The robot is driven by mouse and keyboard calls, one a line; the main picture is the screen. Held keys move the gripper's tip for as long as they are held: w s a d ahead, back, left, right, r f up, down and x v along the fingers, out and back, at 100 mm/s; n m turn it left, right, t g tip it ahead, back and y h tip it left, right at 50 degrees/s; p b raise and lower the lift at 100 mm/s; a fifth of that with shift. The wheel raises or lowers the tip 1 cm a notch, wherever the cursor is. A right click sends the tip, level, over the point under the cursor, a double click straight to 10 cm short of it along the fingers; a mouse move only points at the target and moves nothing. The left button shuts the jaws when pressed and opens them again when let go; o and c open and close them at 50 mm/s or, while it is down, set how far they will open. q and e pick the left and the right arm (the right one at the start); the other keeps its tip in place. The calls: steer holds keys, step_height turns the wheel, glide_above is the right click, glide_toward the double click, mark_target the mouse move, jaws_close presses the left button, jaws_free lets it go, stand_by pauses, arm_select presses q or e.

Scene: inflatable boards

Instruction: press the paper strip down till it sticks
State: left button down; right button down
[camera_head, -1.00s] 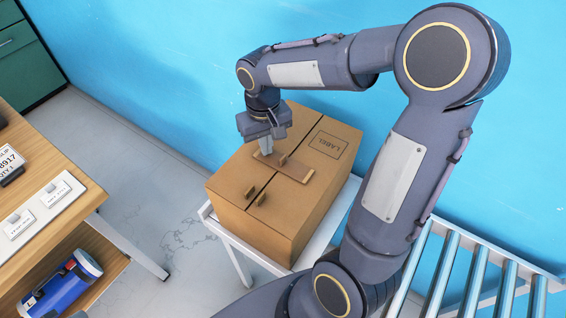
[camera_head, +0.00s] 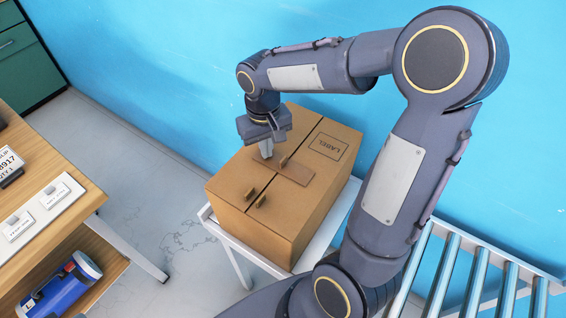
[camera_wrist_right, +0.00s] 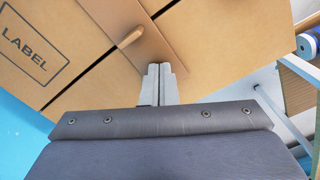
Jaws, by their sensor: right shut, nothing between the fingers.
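The paper strip (camera_head: 297,173) is a brown band lying across the seam on top of the cardboard box (camera_head: 232,184). It looks flat against the box, and a small upright tab (camera_head: 284,161) stands at it. In the right wrist view the strip (camera_wrist_right: 154,42) runs diagonally up to the fingertips. My right gripper (camera_head: 266,154) is shut and empty, pointing down at the strip's far left end. In the wrist view its fingertips (camera_wrist_right: 160,68) cover part of that end; whether they touch it I cannot tell. My left gripper is not in view.
The box stands on a white stand (camera_head: 233,246) beside the blue wall. Two small tabs stand near its front left edge, and a LABEL outline (camera_head: 328,146) is on top. A wooden table (camera_head: 60,225) is at left, a roller conveyor (camera_head: 470,275) at lower right.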

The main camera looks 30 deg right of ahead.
steer(key=shift+r+p, duration=2.2)
steer(key=shift+r, duration=0.7)
steer(key=shift+s, duration=0.1)
steer(key=shift+s+r, duration=0.2)
steer(key=shift+s, duration=0.05)
steer(key=s+a+r+t+y, duration=0.1)
steer(key=s+a+t+y, duration=0.1)
steer(key=s, duration=0.6)
steer(key=s+a+r+t+y, duration=0.1)
steer(key=s+a+r+t, duration=0.1)
steer(key=s, duration=0.6)
steer(key=shift+s+r+t+y, duration=0.15)
steer(key=shift+r+t+y, duration=0.2)
steer(key=shift+t, duration=0.45)
